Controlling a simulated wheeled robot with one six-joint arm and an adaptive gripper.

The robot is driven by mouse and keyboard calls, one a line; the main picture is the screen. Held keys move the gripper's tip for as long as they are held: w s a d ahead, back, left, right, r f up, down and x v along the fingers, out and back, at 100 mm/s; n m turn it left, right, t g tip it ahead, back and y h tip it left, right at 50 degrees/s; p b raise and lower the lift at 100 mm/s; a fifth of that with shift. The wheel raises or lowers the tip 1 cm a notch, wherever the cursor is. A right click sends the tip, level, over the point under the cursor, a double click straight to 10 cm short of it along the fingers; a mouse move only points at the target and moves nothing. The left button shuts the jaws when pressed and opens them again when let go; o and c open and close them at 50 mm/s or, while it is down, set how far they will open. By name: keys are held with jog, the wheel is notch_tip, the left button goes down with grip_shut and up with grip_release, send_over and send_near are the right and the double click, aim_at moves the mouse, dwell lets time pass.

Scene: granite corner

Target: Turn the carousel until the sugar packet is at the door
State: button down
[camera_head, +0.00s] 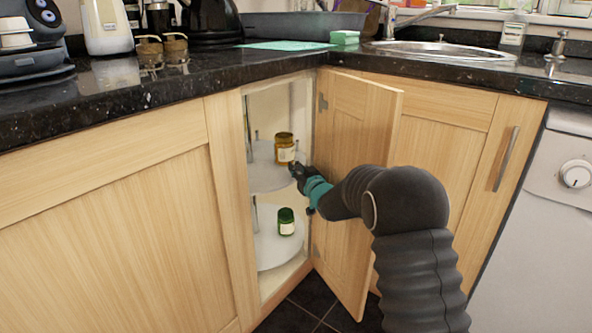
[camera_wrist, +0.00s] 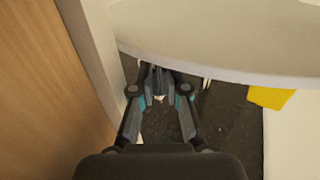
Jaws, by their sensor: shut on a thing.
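The carousel has two round pale shelves inside the open corner cabinet, an upper shelf (camera_head: 262,179) and a lower shelf (camera_head: 272,254). An amber jar (camera_head: 285,149) stands on the upper shelf, and a green jar (camera_head: 286,222) on the lower one. My gripper (camera_head: 296,171) is at the right front edge of the upper shelf. In the wrist view my gripper (camera_wrist: 160,88) is shut at the carousel's pale rim (camera_wrist: 225,76); the exact gripped part is hard to see. I cannot make out a sugar packet.
A pale cabinet panel borders the opening on the left. A partly hidden yellow thing (camera_wrist: 270,97) shows below the rim in the wrist view. The dark counter (camera_head: 190,75) runs above.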

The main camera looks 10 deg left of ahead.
jog(key=c, duration=1.2)
grip_release()
jog(key=shift+o, duration=0.2)
jog(key=shift+d, duration=0.1)
